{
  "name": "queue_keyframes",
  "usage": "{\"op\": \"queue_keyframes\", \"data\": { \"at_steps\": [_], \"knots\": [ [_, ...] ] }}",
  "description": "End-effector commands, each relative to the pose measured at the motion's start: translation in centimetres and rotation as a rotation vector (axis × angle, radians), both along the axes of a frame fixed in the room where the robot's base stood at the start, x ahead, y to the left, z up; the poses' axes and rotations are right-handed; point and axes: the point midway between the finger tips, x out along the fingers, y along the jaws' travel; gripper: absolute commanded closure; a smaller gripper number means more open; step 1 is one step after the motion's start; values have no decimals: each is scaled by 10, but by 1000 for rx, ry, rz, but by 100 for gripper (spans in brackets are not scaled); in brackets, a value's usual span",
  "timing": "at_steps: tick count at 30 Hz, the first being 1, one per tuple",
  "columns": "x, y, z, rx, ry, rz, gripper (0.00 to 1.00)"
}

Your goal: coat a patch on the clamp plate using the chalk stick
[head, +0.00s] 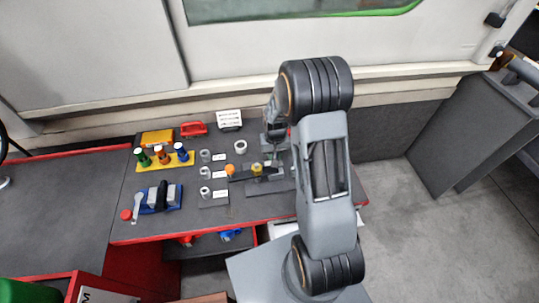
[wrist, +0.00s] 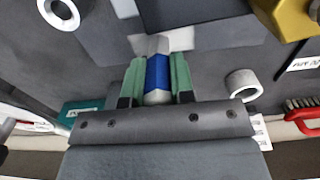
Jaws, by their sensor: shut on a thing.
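My gripper (wrist: 158,75) has green fingers and is shut on the chalk stick (wrist: 157,72), a pale stick with a blue band around its middle. The stick's pale far end extends past the fingertips over a grey surface, against a lighter grey area (wrist: 218,36). I cannot tell whether the tip touches it. A dark slab (wrist: 185,12), which may be the clamp plate, lies just beyond the tip. In the head view my gripper (head: 271,161) is low over the right part of the bench, partly hidden by my arm; the stick is not clear there.
A yellow clamp part (wrist: 290,16) stands at the wrist view's upper right. Grey rings (wrist: 243,84) lie nearby, with a red-handled brush (wrist: 308,115) at right. On the bench (head: 240,212), a yellow rack (head: 165,160) and a blue-based block (head: 160,197) stand left.

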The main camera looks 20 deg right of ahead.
Motion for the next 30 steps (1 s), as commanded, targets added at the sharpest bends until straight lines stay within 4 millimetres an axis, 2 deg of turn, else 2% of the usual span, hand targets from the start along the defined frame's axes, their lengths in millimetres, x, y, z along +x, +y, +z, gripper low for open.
{"op": "queue_keyframes", "data": {
  "at_steps": [12, 30],
  "knots": [
    [-1, -27, 2, 0, 1, 16, 100],
    [1, 17, 0, 0, 0, -8, 100]
  ]
}}
